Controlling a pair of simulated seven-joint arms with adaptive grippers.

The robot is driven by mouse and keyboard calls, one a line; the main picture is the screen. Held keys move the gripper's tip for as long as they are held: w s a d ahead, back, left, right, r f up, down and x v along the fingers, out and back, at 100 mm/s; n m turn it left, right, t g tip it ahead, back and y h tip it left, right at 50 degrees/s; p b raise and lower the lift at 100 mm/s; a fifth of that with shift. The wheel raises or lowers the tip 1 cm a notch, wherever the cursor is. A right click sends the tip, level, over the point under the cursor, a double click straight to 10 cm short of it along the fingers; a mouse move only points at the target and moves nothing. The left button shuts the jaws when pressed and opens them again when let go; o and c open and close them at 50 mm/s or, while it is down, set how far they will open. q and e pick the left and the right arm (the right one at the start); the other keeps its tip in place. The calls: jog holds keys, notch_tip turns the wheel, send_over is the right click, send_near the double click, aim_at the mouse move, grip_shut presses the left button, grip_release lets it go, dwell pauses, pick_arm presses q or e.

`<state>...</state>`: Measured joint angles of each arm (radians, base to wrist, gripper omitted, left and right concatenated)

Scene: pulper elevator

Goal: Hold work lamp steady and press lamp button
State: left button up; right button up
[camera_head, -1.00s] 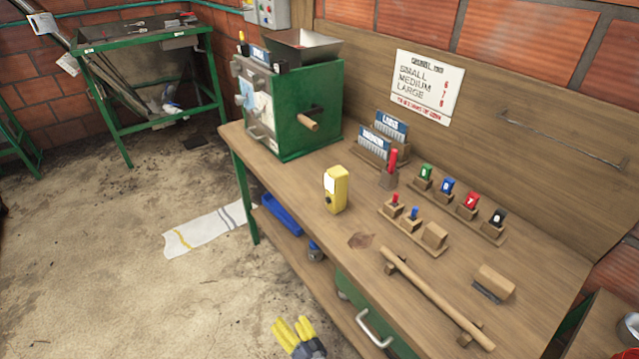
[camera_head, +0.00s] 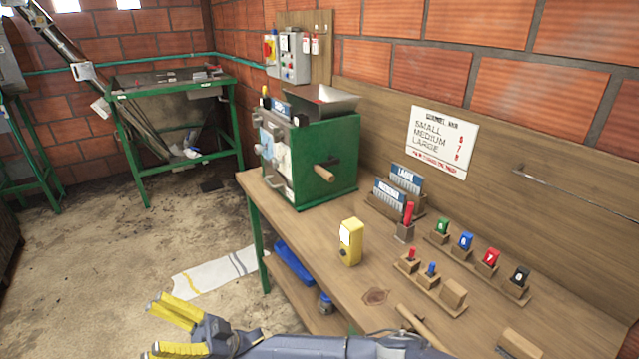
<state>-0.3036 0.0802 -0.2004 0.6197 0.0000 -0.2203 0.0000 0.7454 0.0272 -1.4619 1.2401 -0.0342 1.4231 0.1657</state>
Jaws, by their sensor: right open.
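The work lamp seems to be the yellow box-shaped thing (camera_head: 351,243), upright on the wooden workbench (camera_head: 320,290). It has a pale panel on its left-facing side and a small dark spot below that; I cannot tell which part is the button. My right gripper (camera_head: 153,330) has yellow fingers spread apart and is empty. It is at the bottom left, off the bench's front edge and well apart from the lamp, with its fingers pointing left. My left gripper is not in view.
A green machine (camera_head: 325,165) with a hopper stands behind the lamp. Wooden racks with coloured tags (camera_head: 465,242) and a red-handled tool (camera_head: 408,215) are to the right. A wooden stick (camera_head: 425,328) lies in front. A white cloth (camera_head: 215,272) lies on the floor.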

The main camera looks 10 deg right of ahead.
jog(key=d+n+g+h, duration=0.3)
jog(key=n+g+h, duration=0.4)
jog(key=n, duration=0.6)
notch_tip(320, 180, up, 10)
jog(key=n+t+h, duration=1.5)
jog(key=n+h, duration=0.5)
jog(key=n, duration=0.3)
send_over(353, 236)
jog(key=w, duration=0.3)
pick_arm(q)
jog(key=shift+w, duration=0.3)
pick_arm(e)
jog(key=f, duration=1.7)
jog(key=shift+d+f, duration=0.15)
jog(key=shift+d, duration=0.25)
jog(key=c, duration=1.4)
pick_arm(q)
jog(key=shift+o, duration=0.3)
pick_arm(e)
jog(key=shift+f, duration=0.1)
jog(key=shift+c, duration=0.2)
